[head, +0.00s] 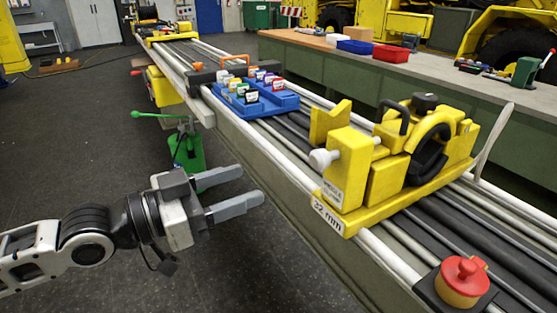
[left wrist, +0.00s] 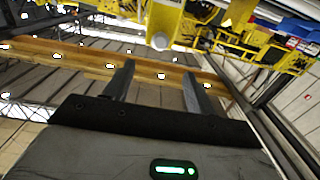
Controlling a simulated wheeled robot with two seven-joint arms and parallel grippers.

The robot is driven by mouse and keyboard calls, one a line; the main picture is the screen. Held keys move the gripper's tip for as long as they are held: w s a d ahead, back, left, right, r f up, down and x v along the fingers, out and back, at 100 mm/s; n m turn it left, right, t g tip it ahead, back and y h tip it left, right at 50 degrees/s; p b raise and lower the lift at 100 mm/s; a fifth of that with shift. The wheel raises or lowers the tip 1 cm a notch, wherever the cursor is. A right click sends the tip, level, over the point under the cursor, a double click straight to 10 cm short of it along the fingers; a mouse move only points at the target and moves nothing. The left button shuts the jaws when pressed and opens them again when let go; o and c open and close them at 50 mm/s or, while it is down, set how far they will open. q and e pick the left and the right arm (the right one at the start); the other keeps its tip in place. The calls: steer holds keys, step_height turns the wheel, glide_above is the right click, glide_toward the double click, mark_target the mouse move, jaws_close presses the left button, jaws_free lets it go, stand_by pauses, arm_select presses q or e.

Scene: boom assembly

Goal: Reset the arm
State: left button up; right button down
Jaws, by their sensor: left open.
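My left gripper (head: 236,190) reaches in from the left in the head view. Its two grey fingers are apart with nothing between them, and they point right toward the side of the long boom. It hangs over the dark floor, clear of the boom. In the left wrist view its fingers (left wrist: 155,88) also stand apart and empty, with yellow machinery (left wrist: 235,30) beyond them. My right gripper shows in neither view.
The boom (head: 240,125) carries a yellow clamp fixture (head: 385,180) marked 32 mm, a blue tray (head: 278,105) of coloured pieces and a red button (head: 464,275). A green stand (head: 188,152) is behind my left gripper. A bench (head: 400,75) holds bins. Floor at left is open.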

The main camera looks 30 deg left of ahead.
arm_select(q)
steer(key=s+a+f+n+y, duration=0.25)
steer(key=f+n+y, duration=0.2)
steer(key=f, duration=1.25)
steer(key=s+d+f+g+y, duration=0.2)
steer(key=s+d+f+g, duration=0.2)
steer(key=d+f, duration=0.8)
steer(key=shift+d+f, duration=0.2)
steer(key=shift+f, duration=0.75)
